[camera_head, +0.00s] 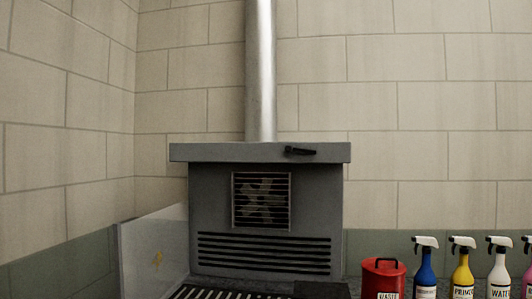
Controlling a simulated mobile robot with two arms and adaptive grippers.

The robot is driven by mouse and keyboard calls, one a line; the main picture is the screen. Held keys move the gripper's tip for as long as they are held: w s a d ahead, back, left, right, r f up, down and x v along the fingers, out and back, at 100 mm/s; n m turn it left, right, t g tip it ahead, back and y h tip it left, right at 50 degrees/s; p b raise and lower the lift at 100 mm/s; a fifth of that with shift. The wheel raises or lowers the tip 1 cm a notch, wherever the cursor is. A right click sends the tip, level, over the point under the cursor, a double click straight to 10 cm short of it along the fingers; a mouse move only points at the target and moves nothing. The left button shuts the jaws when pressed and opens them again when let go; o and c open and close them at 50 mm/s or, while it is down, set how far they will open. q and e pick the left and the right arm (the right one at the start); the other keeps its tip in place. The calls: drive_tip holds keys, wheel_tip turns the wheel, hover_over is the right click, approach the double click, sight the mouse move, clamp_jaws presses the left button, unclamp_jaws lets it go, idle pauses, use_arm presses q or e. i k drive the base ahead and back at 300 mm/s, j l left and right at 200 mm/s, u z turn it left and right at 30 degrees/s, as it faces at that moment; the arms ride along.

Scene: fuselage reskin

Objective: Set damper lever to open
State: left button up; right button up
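The damper lever (300,151) is a small black handle on the front edge of the grey hood's top, right of centre. It lies roughly horizontal. The grey hood unit (208,215) stands against the tiled wall, with a metal duct (261,70) rising from its top. I cannot read any open or closed marking near the lever. Neither of my grippers is in view.
A red waste can (383,280) stands right of the hood. Beside it are spray bottles: blue (425,275), yellow (462,277) and white (499,277), with another cut off at the right edge. A pale translucent panel (150,255) stands left of the hood.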

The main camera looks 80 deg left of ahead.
sight(288, 149)
drive_tip(key=u, duration=2.5)
